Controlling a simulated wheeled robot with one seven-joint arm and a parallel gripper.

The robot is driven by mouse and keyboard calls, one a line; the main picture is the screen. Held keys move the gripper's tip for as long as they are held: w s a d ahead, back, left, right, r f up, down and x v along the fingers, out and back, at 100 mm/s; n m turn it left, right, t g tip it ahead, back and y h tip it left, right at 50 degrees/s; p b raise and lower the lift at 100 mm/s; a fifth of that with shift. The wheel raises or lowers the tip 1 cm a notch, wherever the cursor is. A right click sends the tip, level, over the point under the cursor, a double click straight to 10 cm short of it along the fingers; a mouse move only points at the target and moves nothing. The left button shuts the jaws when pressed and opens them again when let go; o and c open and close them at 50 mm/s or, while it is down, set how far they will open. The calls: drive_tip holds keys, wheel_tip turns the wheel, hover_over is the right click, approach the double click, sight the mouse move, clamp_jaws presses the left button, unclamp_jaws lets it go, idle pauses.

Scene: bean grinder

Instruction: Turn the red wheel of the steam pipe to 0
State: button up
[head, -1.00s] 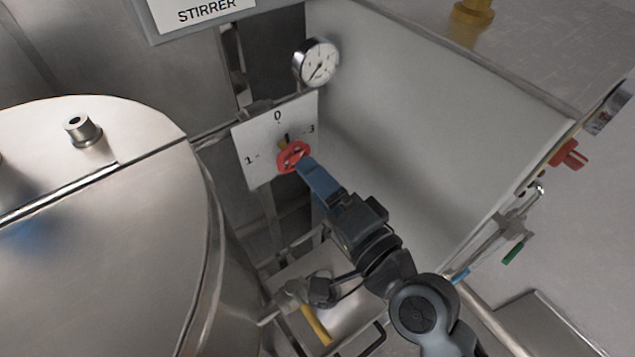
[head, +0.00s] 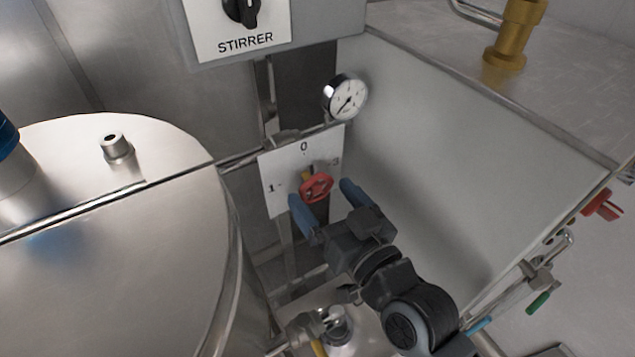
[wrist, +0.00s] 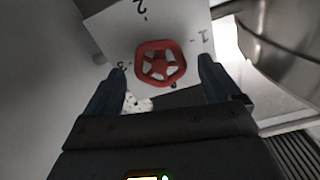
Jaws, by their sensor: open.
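The red wheel (head: 316,187) is mounted in front of a white dial plate (head: 275,170). In the head view 0 is at the plate's top, 1 at left and a faint 3 at right. Yellow-brown parts show behind the wheel; which number they point to is unclear. My gripper (head: 324,196) is open, its blue fingers apart on the left and right of the wheel. In the wrist view the wheel (wrist: 160,64) appears ahead, between the fingers of my gripper (wrist: 160,75), with no clear contact. There the plate (wrist: 180,22) is inverted, showing 2, 1 and 3.
A pressure gauge (head: 345,97) is just above the plate. A large steel vessel (head: 110,250) stands at left, and a pale panel (head: 450,150) is close on the right. The stirrer sign (head: 240,30) is above. A red knob (head: 603,205) is far right.

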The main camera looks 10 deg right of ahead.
drive_tip(key=shift+x, duration=1.5)
drive_tip(key=shift+c, duration=0.2)
drive_tip(key=c, duration=0.9)
drive_tip(key=shift+m, duration=0.5)
drive_tip(key=shift+c, duration=0.2)
drive_tip(key=o, duration=1)
drive_tip(key=shift+s, duration=0.1)
drive_tip(key=shift+b+v, duration=0.75)
drive_tip(key=shift+v, duration=3.1)
